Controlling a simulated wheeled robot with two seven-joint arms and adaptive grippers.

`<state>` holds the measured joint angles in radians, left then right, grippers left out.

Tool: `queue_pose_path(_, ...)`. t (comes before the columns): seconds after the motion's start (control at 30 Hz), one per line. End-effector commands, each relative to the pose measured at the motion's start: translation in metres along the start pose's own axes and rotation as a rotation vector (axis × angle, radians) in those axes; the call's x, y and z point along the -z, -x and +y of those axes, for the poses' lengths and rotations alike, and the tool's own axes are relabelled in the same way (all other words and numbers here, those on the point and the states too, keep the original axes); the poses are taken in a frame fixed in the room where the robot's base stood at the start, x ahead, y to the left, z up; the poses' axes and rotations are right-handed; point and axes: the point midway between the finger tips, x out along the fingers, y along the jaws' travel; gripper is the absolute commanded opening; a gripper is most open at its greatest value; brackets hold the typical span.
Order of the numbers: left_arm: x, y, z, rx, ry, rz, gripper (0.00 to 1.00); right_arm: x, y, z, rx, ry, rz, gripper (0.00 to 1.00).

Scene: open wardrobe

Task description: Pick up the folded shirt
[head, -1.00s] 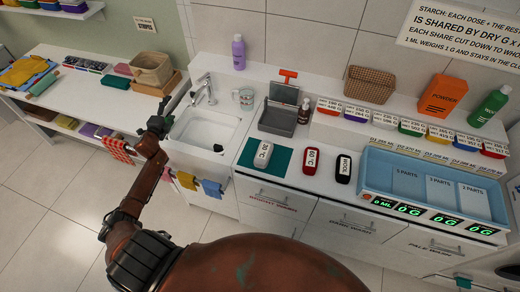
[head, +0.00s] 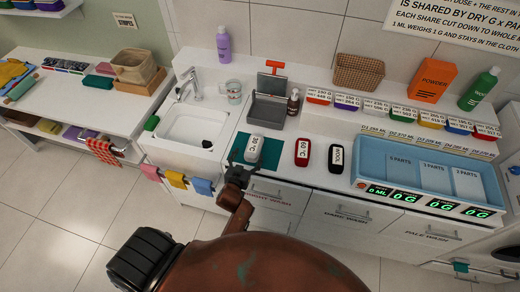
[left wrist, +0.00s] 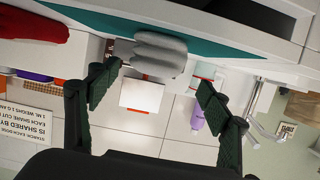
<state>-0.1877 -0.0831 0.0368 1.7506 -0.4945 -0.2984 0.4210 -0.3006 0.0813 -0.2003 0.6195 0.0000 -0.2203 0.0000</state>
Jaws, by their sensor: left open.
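A light grey, folded-looking bundle (head: 254,148) with a "30°C" label lies on a teal mat (head: 268,160) on the counter. In the left wrist view, which is upside down, the bundle (left wrist: 160,53) shows rounded layers like folded cloth. I cannot be sure that it is the folded shirt. My left gripper (head: 240,172) is at the near edge of the mat, just short of the bundle. In the left wrist view my left gripper (left wrist: 160,80) is open and empty, its fingers apart with the bundle ahead between them. My right gripper is not seen.
A red bundle (head: 303,152) and a black "WOOL" one (head: 336,159) lie to the right. The sink (head: 196,127) is to the left. A blue tray (head: 385,165) sits further right.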

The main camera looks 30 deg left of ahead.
Motion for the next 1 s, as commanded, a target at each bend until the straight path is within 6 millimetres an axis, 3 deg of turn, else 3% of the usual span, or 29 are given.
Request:
queue_pose_path(0.43, -0.007, -0.032, 0.003, 0.003, 0.026, -0.013, 0.72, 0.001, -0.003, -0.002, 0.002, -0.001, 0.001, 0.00)
queue_pose_path(0.7, -0.008, -0.070, 0.003, 0.002, 0.025, -0.014, 0.72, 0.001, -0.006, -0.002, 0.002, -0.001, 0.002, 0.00)
queue_pose_path(1.0, -0.008, -0.076, 0.002, 0.003, 0.025, -0.014, 0.72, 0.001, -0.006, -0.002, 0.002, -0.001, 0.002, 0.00)
